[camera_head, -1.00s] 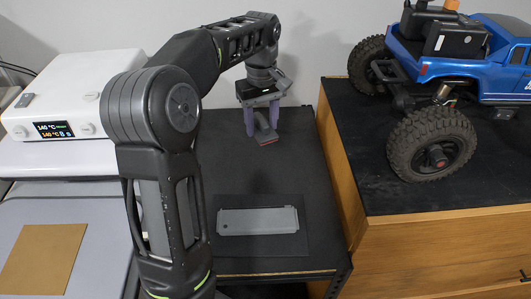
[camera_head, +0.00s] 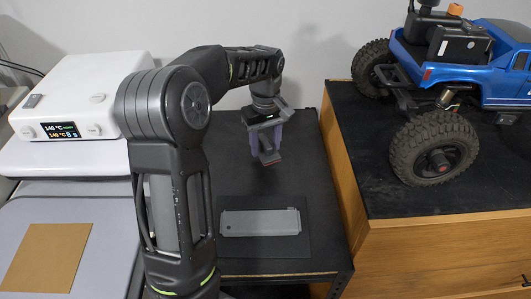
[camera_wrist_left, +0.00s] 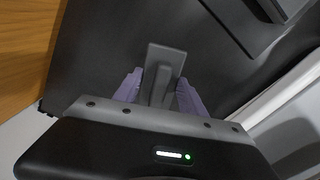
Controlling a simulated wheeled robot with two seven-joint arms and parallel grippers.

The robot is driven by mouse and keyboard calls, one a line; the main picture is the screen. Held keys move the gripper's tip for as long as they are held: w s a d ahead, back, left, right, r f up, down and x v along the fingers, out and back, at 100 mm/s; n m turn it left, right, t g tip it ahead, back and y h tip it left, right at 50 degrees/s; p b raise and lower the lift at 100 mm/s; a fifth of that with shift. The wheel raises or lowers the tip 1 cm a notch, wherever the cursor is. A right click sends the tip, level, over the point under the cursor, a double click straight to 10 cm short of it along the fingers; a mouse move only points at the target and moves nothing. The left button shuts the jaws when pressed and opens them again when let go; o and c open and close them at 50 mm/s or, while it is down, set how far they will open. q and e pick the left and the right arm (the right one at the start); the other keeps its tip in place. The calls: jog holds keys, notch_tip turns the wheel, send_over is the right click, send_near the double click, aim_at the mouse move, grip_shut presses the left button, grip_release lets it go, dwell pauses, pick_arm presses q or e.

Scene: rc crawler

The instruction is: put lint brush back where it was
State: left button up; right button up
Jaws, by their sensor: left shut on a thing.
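The lint brush (camera_head: 268,151) is a small grey piece with a reddish lower edge. My left gripper (camera_head: 266,138) is shut on it, with purple fingers on both sides, over the back part of the dark table. In the left wrist view the grey brush (camera_wrist_left: 165,62) stands out between the purple fingers of the left gripper (camera_wrist_left: 160,92). Whether the brush touches the table top cannot be told. My right gripper does not show.
A grey flat plate (camera_head: 260,222) lies on a dark mat (camera_head: 298,250) at the table's front. A white heat press (camera_head: 80,95) with a display stands left, with a brown sheet (camera_head: 45,258). A blue crawler (camera_head: 465,75) stands on a wooden cabinet (camera_head: 440,255) at right.

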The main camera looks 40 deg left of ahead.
aim_at(265, 154)
pick_arm(q)
jog(key=shift+f+p, duration=0.3)
jog(key=shift+f, duration=1.55)
jog(key=shift+f, duration=0.1)
jog(key=o, duration=1.5)
jog(key=shift+c, duration=0.2)
notch_tip(265, 154, up, 12)
jog(key=shift+r+b, duration=0.15)
jog(key=shift+b, duration=0.4)
